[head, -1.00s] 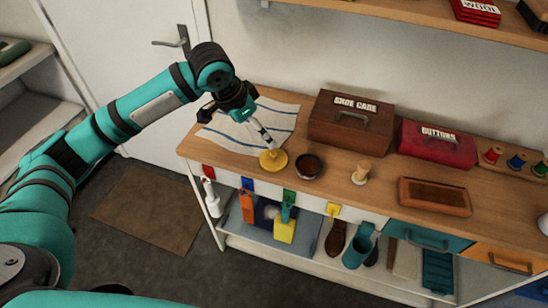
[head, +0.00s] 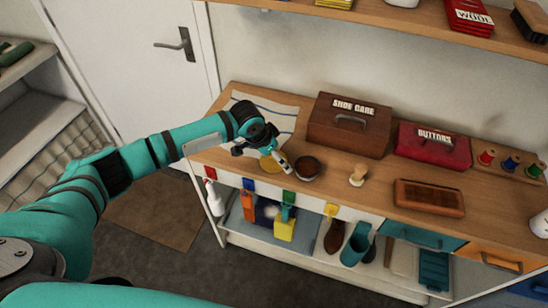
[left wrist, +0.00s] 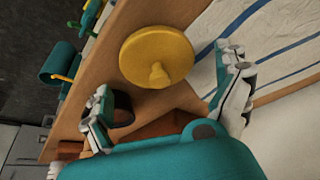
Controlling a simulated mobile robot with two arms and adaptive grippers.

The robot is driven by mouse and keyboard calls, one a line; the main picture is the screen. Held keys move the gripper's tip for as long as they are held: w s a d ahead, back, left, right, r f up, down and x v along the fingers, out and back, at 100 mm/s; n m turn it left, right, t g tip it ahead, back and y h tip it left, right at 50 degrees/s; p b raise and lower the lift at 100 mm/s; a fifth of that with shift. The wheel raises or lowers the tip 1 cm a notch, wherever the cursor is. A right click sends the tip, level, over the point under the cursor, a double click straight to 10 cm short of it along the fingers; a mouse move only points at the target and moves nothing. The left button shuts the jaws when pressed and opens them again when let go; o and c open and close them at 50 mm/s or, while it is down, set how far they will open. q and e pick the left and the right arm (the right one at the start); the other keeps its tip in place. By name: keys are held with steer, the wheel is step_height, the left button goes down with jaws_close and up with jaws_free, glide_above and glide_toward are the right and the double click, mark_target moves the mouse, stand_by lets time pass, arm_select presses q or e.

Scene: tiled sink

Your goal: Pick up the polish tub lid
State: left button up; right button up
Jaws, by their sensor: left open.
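The polish tub lid is a round yellow disc with a small knob. It lies on the wooden worktop, partly hidden by my left gripper in the head view (head: 267,165). In the left wrist view the lid (left wrist: 150,45) shows whole, its knob facing the camera. My left gripper (head: 279,160) is open and empty, close over the lid. Its two fingers also show in the left wrist view (left wrist: 164,76), spread to either side of the knob. The dark open polish tub (head: 307,168) stands just right of the lid. My right gripper is not in view.
A striped cloth (head: 275,112) lies behind the gripper. The brown shoe care box (head: 348,125) and red buttons box (head: 432,148) stand at the back. A small wooden-handled item (head: 357,175) and a brush (head: 429,197) lie to the right.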

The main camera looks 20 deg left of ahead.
arm_select(q)
steer(key=shift+w+f, duration=0.1)
steer(key=shift+f, duration=0.15)
steer(key=c, duration=1)
steer(key=shift+r, duration=0.1)
